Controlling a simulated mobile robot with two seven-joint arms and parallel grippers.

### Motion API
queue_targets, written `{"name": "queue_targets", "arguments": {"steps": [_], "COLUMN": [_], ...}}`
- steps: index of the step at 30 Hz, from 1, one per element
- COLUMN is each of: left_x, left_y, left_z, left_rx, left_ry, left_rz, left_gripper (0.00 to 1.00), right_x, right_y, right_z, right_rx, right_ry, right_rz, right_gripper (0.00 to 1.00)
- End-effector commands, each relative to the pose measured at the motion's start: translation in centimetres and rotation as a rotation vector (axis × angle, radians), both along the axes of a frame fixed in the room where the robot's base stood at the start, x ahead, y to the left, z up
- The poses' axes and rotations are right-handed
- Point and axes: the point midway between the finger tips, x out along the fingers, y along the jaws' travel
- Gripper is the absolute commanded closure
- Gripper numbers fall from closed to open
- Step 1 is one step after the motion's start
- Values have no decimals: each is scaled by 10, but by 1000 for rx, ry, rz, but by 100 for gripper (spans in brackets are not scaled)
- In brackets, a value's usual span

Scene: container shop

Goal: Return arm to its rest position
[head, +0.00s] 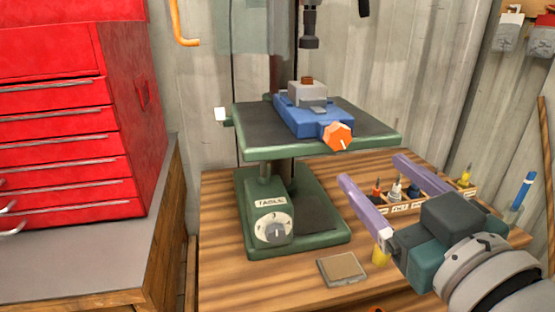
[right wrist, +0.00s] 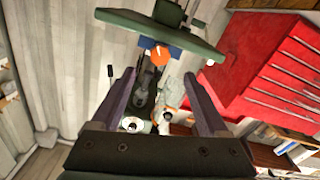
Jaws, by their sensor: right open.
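My right gripper (head: 378,193) reaches in from the right in the head view, above the wooden bench and in front of the drill press (head: 270,205). Its two purple fingers are wide apart with nothing between them. The fingers also show in the right wrist view (right wrist: 165,95), pointing toward the press and its table. The green press table (head: 245,150) carries a blue vise (head: 310,118) with an orange knob (head: 338,136). A grey block (head: 306,92) sits in the vise. My left gripper is in neither view.
A small rack with several bits (head: 402,207) stands behind the right gripper. A square pad (head: 342,268) lies on the wooden bench (head: 215,285) near the front. A red drawer cabinet (head: 65,130) stands on the left. A corrugated wall (head: 425,90) closes off the back.

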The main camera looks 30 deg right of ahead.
Motion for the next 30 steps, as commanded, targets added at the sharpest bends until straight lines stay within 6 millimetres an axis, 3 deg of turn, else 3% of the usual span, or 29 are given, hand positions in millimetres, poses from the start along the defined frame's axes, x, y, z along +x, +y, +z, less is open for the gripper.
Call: {"name": "queue_targets", "arguments": {"steps": [20, 26, 30], "left_x": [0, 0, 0], "left_y": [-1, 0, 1], "left_z": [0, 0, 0], "left_rx": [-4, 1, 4], "left_ry": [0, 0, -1], "left_rz": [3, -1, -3], "left_gripper": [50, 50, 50], "right_x": [-3, -10, -41], "right_y": [3, 18, 40], "right_z": [-5, -41, -72], "right_rx": [16, 118, 190], "right_ry": [42, 337, 638], "right_rz": [8, 59, 106], "right_gripper": [22, 22, 22]}}
